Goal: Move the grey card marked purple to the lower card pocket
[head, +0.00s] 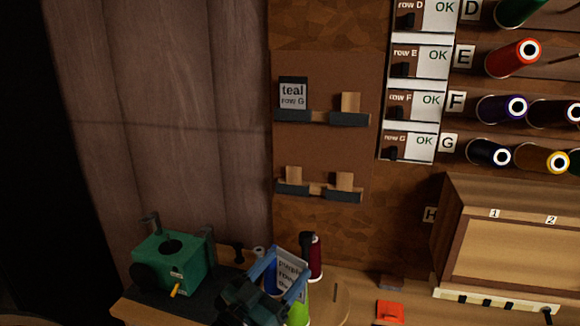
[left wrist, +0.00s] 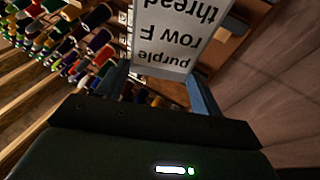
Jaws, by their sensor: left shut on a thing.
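The grey card marked purple (head: 291,268) is held in my left gripper (head: 279,272), low in the head view above the bench. In the left wrist view the card (left wrist: 168,38) shows the words purple, row F and thread upside down between the blue fingers (left wrist: 160,85). The lower card pocket (head: 318,190) is on the brown board, above the gripper in the head view, and no card shows in it. The upper pocket (head: 322,118) holds a grey card marked teal, row G (head: 293,95) at its left side. My right gripper is not in view.
A green machine (head: 172,262) stands at the lower left. A dark red spool (head: 314,258) stands just behind the held card. A wooden cabinet (head: 440,235) is at the right, below thread spools (head: 487,153) on the wall. The board around the lower pocket is clear.

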